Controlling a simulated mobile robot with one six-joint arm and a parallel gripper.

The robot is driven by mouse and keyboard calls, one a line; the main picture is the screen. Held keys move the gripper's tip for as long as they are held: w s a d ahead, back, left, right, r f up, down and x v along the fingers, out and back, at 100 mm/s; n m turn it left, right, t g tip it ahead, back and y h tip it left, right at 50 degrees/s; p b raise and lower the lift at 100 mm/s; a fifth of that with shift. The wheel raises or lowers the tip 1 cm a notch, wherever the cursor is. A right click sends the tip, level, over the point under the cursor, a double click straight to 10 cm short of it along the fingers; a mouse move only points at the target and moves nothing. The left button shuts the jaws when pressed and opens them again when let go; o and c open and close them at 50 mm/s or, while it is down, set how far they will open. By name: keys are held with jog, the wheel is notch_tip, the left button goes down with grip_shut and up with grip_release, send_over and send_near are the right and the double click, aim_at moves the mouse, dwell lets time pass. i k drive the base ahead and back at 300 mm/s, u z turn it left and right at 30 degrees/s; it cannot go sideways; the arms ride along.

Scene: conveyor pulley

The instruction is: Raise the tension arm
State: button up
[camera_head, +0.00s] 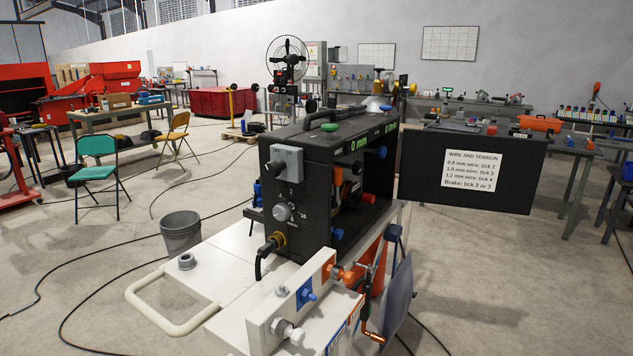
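A black wire feeder (312,160) stands on a white cart top in the middle of the view, with its side door (425,185) swung open to the right. The opening is seen at a steep angle. Inside it are an orange part (338,176), a red knob (369,198) and a blue knob (382,152). I cannot tell which of these parts is the tension arm, or whether it is up or down; much of the inside is hidden by the housing. My gripper is not in view.
A placard (473,170) on the door lists wire and tension ticks. A white block with blue and white fittings (290,310) and a torch with a copper neck (371,332) are in front. A grey bucket (181,232) stands left. Cables cross the open floor at left.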

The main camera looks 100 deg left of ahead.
aim_at(338, 171)
jog(key=u, duration=0.45)
jog(key=k, duration=0.3)
jog(key=u, duration=2.7)
jog(key=k, duration=0.65)
jog(key=z, duration=0.35)
jog(key=i, duration=0.8)
jog(key=z, duration=0.1)
